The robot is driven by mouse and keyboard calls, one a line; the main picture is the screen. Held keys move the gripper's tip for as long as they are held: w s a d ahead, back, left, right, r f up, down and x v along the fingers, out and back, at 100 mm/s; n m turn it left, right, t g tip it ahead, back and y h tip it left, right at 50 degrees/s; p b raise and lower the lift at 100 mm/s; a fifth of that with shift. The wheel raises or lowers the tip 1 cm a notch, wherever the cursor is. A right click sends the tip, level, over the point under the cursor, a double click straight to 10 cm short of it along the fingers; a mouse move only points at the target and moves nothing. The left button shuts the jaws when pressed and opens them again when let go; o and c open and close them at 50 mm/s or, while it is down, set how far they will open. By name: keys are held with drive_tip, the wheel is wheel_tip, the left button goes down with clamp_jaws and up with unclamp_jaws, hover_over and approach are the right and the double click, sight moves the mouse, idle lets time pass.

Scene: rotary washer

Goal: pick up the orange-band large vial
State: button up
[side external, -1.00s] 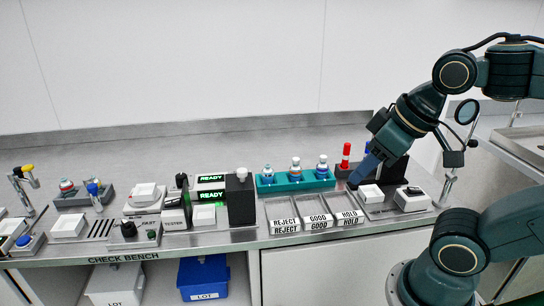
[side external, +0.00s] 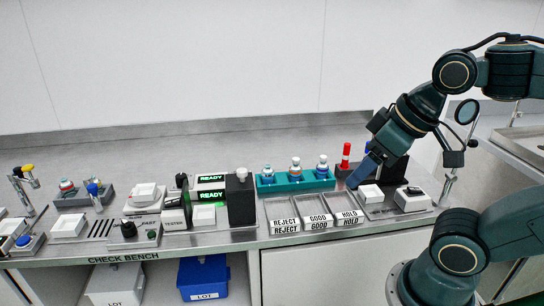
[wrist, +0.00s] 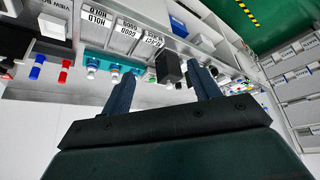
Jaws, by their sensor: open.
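A teal rack (side external: 297,183) on the bench holds three white vials with coloured bands. The middle vial (side external: 295,168) seems to carry an orange band, but the bands are too small to be sure. The left vial (side external: 267,173) and right vial (side external: 322,166) stand beside it, upright. The rack also shows in the wrist view (wrist: 98,58), with the vials hanging upside down in the picture.
REJECT, GOOD and HOLD trays (side external: 315,221) lie in front of the rack. A black tester block (side external: 240,200) stands left of the rack. A white square pad (side external: 371,193) is near my gripper.

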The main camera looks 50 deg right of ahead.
drive_tip(key=w+d+r+m+g, duration=0.2)
drive_tip(key=w+d+r+m, duration=0.15)
drive_tip(key=w, duration=0.55)
drive_tip(key=m+g+y, duration=0.1)
drive_tip(key=m+g, duration=0.3)
drive_tip(key=m, duration=0.8)
hover_over(297, 158)
drive_tip(key=d, duration=0.1)
wheel_tip(297, 158, down, 11)
drive_tip(key=shift+w+d+f, duration=0.15)
drive_tip(key=shift+f, duration=0.05)
drive_tip(key=shift+f, duration=0.1)
drive_tip(key=shift+a+f, duration=0.2)
drive_tip(key=shift+f, duration=1.2)
drive_tip(key=shift+a+f, duration=0.15)
drive_tip(key=shift+f, duration=1.2)
drive_tip(key=shift+a+f, duration=0.2)
drive_tip(key=shift+f, duration=1.2)
